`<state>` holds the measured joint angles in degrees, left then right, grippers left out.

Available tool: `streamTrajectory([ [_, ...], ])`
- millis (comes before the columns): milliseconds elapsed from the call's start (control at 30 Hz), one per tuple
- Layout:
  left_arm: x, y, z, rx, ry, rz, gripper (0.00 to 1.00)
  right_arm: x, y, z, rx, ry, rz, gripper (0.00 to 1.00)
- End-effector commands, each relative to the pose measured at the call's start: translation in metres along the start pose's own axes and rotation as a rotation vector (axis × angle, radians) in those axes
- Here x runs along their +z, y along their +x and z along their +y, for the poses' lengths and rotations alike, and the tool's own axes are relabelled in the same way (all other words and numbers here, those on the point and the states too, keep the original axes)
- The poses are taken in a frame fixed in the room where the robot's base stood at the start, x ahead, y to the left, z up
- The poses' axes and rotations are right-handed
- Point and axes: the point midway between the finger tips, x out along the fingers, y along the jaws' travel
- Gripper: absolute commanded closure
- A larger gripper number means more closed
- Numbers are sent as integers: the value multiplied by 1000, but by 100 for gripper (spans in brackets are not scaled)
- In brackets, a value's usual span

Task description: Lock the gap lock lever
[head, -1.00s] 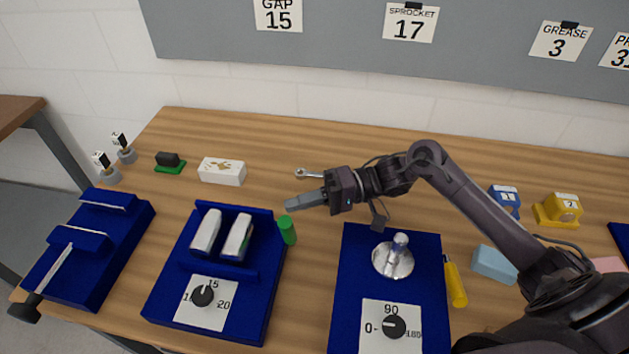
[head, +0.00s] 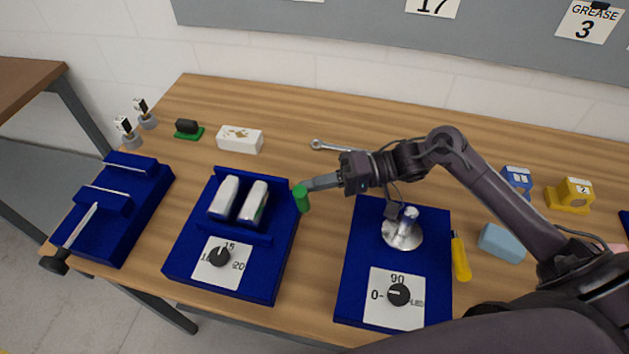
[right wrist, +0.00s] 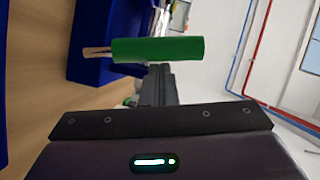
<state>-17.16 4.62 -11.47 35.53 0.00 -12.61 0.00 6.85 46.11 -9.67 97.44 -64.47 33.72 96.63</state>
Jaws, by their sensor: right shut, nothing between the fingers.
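The green lever (head: 301,198) stands upright at the right side of the blue gap fixture (head: 185,262), which holds two white rollers (head: 240,202) and a dial (head: 219,257) marked 15 and 20. My right gripper (head: 310,184) is shut and empty, its fingertips close beside the top of the lever. In the right wrist view the green lever (right wrist: 158,50) lies across the picture in front of the fingers (right wrist: 158,85), with a bare metal shaft at its left end. I cannot tell whether they touch. My left gripper is not in view.
A second blue fixture (head: 350,270) with a metal knob (head: 403,232) and dial stands to the right, below my right arm. A wrench (head: 330,146) and a white box (head: 240,139) lie behind. A yellow-handled tool (head: 460,258) lies right of the second fixture.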

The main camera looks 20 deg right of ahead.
Motion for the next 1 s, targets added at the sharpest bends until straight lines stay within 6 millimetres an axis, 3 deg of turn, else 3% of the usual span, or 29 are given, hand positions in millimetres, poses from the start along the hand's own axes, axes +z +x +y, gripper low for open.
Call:
streamTrajectory([
  [433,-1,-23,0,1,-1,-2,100,3,1,-6,64,-134,-3,100],
  [833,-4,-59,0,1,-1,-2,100,24,11,-9,182,-384,-3,100],
  [1000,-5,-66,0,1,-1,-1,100,30,14,-7,185,-393,-1,100],
])
